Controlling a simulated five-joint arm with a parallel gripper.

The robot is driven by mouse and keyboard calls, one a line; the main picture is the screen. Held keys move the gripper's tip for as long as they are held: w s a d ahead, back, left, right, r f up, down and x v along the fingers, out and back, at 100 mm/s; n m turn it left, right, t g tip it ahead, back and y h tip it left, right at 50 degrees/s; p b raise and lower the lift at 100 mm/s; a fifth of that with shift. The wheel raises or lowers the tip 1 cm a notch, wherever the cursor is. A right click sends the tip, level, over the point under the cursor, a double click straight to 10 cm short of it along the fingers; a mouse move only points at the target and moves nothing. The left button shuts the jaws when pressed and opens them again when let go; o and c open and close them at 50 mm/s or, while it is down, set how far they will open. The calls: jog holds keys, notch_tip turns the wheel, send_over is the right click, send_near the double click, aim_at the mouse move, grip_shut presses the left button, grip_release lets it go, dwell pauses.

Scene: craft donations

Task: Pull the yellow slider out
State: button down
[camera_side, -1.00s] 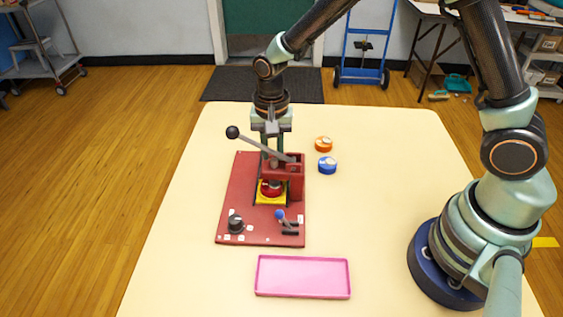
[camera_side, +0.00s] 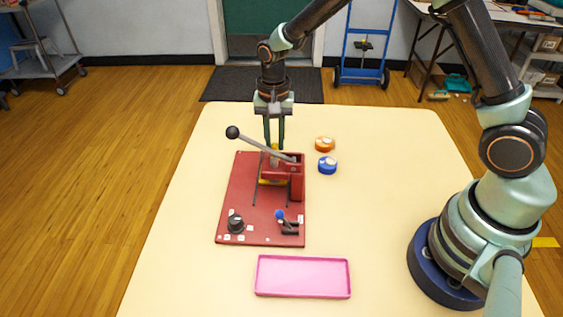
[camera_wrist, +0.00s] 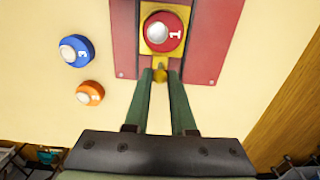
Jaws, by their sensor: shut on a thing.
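The yellow slider (camera_wrist: 147,46) lies on the red press board (camera_side: 235,180), near the board's far edge. A red round piece (camera_wrist: 168,30) marked 1, with a white disc, sits on the slider. In the side view the press body hides most of the slider (camera_side: 265,182) and the red piece. My gripper (camera_wrist: 161,82) is shut on the slider's yellow knob (camera_wrist: 161,76), with one finger on each side of it. In the side view my gripper (camera_side: 274,146) reaches down behind the press.
The press lever (camera_side: 250,142) with its black ball slants beside my fingers. A blue round piece (camera_side: 327,165) and an orange one (camera_side: 324,144) stand right of the board. A pink tray (camera_side: 303,277) lies in front. The table beyond the board is clear.

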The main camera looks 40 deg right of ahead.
jog(key=shift+w+d, duration=1.45)
jog(key=shift+d, duration=0.05)
jog(key=c, duration=0.8)
grip_release()
jog(key=shift+c, duration=0.2)
notch_tip(320, 180, up, 8)
jog(key=shift+f, duration=0.25)
